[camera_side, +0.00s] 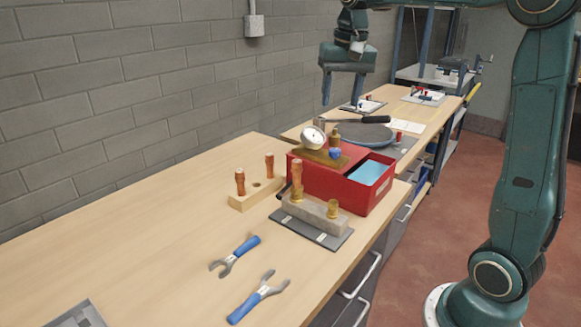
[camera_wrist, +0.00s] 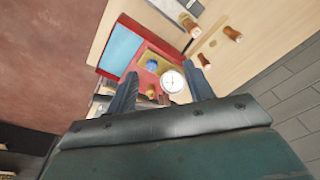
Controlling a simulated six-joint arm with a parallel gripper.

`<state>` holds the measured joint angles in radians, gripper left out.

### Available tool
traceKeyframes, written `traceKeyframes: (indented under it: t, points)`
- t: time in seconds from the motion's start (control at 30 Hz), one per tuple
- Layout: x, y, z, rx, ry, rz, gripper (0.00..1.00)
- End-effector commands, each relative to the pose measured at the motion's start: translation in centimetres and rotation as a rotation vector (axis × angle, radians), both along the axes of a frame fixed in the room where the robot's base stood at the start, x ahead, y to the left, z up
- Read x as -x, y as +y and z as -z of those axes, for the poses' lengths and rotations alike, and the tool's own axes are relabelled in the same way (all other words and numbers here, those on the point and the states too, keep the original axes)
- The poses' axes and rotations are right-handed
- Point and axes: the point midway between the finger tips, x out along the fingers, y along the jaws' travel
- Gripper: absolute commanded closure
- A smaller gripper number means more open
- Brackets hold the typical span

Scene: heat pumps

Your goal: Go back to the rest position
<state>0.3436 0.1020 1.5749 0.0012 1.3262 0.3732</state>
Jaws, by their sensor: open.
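My gripper (camera_side: 343,88) is in the air at the top of the side view, above the far part of the benches and apart from everything below it. Its fingers point down. In the wrist view its two fingers (camera_wrist: 162,95) stand wide apart, open, with nothing held between them. The red box (camera_side: 326,187) with the gauge assembly (camera_side: 318,145) on top lies below. In the wrist view the round white gauge (camera_wrist: 173,82) shows between the fingers, well beyond them.
A wooden block (camera_side: 257,194) with copper pieces and a grey block (camera_side: 314,213) with brass fittings stand by the box. Two blue-handled wrenches (camera_side: 236,256) lie in front. A dark round pan-like thing (camera_side: 360,134) lies behind.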

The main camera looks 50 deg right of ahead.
Motion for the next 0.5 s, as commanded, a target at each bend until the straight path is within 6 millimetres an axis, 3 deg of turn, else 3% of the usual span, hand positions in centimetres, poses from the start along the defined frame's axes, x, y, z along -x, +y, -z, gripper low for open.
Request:
traceKeyframes:
  t: [0.2,0.5]
  points:
    - [3.9,4.0,-0.5,0.034,-0.065,-0.141,0.48]
    - [9.5,8.4,0.5,0.079,-0.148,-0.327,0.48]
